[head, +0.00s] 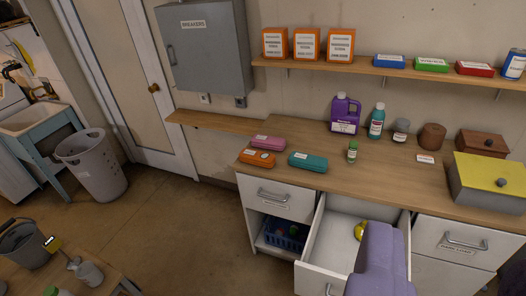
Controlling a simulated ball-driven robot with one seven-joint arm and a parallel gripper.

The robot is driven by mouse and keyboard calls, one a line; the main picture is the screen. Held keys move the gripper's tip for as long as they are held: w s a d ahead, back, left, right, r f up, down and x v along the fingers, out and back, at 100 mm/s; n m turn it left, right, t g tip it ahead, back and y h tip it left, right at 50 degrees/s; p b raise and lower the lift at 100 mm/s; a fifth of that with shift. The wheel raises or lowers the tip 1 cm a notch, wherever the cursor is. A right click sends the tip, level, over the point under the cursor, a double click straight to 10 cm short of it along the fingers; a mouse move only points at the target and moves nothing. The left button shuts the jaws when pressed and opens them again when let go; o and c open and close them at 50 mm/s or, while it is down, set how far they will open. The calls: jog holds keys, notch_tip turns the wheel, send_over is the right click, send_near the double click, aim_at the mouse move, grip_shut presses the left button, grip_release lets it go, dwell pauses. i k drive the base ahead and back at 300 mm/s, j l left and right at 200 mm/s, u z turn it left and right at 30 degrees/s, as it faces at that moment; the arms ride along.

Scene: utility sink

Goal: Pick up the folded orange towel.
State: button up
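A small orange rounded bundle (257,159) with a pale label lies on the left part of the wooden counter, near its front edge. It is the only towel-like orange thing I see; I cannot tell its folds at this size. A similar pink bundle (268,142) lies just behind it, and a teal one (308,162) lies to its right. No gripper fingers show. A lavender block-like shape at the bottom right looks like part of my arm and hides part of the open drawer. Nothing touches the orange bundle from above.
An open drawer (312,240) juts out below the counter (390,165), with a yellow object (360,230) inside. Bottles and jars stand along the counter's back. A shelf (390,70) with boxes hangs above. Floor (185,220) is clear at left, near a grey basket (92,165).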

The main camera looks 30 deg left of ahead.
aim_at(265, 159)
jog(key=i+j, duration=1.15)
jog(key=i+j+z, duration=0.1)
jog(key=i+j, duration=1.2)
jog(key=j, duration=0.2)
jog(key=i+j, duration=0.15)
jog(key=j, duration=0.2)
jog(key=i+j, duration=0.15)
jog(key=j, duration=0.2)
jog(key=i+j, duration=0.15)
jog(key=j, duration=0.2)
